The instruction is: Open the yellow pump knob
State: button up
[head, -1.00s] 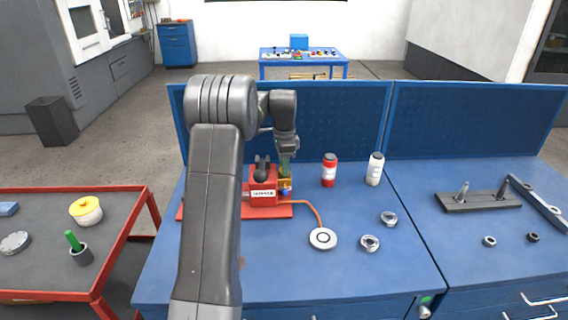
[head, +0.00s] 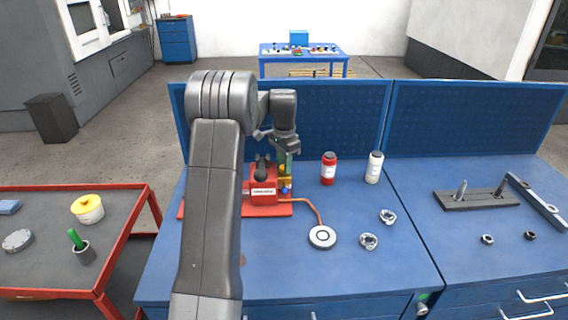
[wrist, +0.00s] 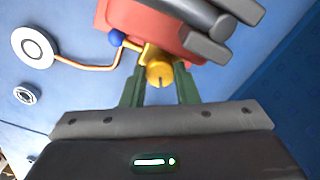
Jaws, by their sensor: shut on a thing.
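The red pump (head: 264,192) stands on a red base plate on the blue workbench. Its yellow knob (wrist: 159,73) shows in the wrist view on the pump's near side, by a small blue ball (wrist: 117,38). My gripper (wrist: 160,84) has its two green fingers on either side of the yellow knob and is shut on it. In the head view my gripper (head: 287,172) comes down from above at the pump's right side, and my arm hides the pump's left part.
A copper-coloured tube runs from the pump to a round white disc (head: 322,237). A red bottle (head: 328,168), a white bottle (head: 374,167) and metal nuts (head: 369,241) stand to the right. A red-framed cart (head: 128,225) is at left. The bench front is clear.

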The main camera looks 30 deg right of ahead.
jog(key=shift+r, duration=0.1)
jog(key=o, duration=1)
jog(key=shift+c, duration=0.2)
